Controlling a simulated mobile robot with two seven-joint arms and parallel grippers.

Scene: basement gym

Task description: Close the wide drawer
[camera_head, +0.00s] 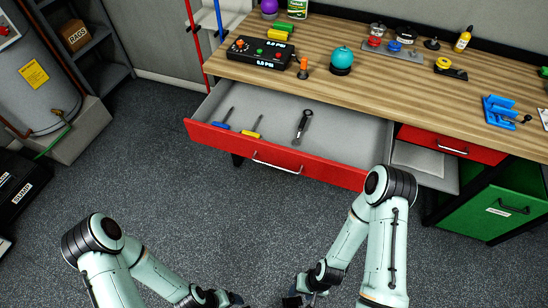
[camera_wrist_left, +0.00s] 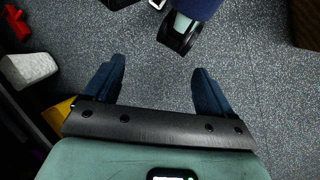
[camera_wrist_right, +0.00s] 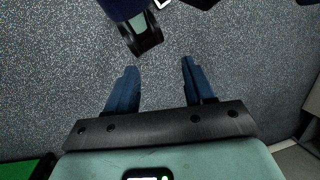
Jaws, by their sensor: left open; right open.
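The wide drawer (camera_head: 235,147) has a red front, a silver bar handle (camera_head: 277,163) and a pale grey inside. It stands pulled out below the wooden workbench top (camera_head: 300,88). A blue-handled tool (camera_head: 221,125), a yellow-handled tool (camera_head: 251,133) and a dark wrench (camera_head: 302,127) lie in it. My right gripper (camera_head: 300,299) is low in the head view, apart from the drawer. It is open and empty over the floor in its wrist view (camera_wrist_right: 159,75). My left gripper is open and empty in its wrist view (camera_wrist_left: 158,75); its tips are hard to make out in the head view.
A smaller red drawer (camera_head: 470,149) and a green drawer (camera_head: 490,214) are to the right under the bench. A grey tank (camera_head: 35,85) and shelf are at left. The speckled floor (camera_head: 190,210) before the wide drawer is clear.

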